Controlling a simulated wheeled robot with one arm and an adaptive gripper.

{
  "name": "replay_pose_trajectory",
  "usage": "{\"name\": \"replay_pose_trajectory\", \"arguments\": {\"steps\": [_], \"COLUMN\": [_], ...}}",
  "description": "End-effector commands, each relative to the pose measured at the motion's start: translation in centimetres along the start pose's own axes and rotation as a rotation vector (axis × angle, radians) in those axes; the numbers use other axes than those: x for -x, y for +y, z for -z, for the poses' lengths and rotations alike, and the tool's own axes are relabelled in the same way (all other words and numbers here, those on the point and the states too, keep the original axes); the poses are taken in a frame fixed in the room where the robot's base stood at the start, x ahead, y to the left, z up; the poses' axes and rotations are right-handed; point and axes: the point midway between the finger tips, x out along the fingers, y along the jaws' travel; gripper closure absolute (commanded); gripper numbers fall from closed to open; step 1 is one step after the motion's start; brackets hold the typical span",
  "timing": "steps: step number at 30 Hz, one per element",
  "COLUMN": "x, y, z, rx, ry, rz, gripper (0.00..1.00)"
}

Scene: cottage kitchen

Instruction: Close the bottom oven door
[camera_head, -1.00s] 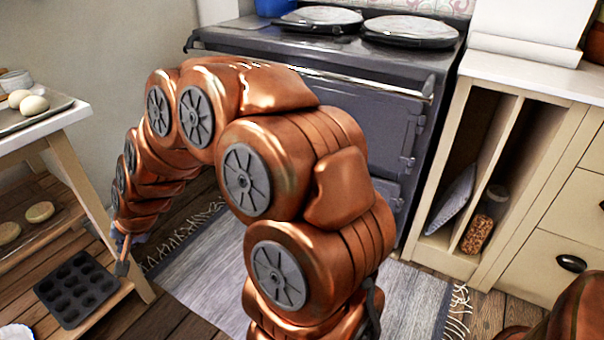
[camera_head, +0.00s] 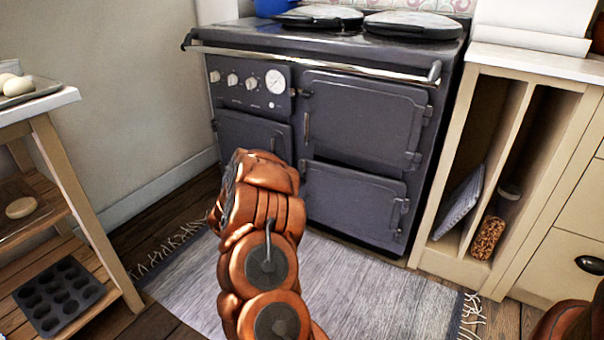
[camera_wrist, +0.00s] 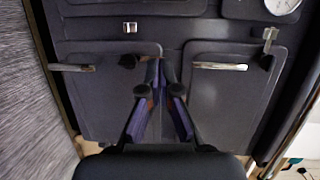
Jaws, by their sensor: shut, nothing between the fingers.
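The bottom oven door (camera_head: 354,203) is a dark grey panel at the lower right of the range front. It looks about flush with the front; a small gap cannot be ruled out. In the wrist view, turned sideways, the bottom oven door (camera_wrist: 105,105) is on the left with its handle (camera_wrist: 72,67). The upper oven door (camera_head: 364,120) is on the right there (camera_wrist: 225,105). My gripper (camera_wrist: 161,70) is shut and empty, in front of the border between these doors. Whether it touches them cannot be told. In the head view my arm hides it.
A metal rail (camera_head: 310,66) runs across the range's top front. A cream cabinet (camera_head: 450,165) stands close on the right. A wooden trolley (camera_head: 75,190) with a muffin tin (camera_head: 58,296) stands on the left. A grey rug (camera_head: 370,290) covers the floor before the range.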

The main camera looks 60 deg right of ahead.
Motion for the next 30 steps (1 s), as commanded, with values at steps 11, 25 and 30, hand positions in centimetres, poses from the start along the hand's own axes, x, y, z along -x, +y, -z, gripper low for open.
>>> {"name": "replay_pose_trajectory", "arguments": {"steps": [11, 25, 30], "x": [-2.8, -9.3, -11.6], "y": [1.5, 0.9, 0.8], "z": [6.6, 7.6, 7.9], "rx": [-0.035, -0.035, -0.035], "ry": [0.173, 0.169, 0.168], "rz": [0.111, 0.109, 0.107], "gripper": [1.0, 1.0, 1.0]}}
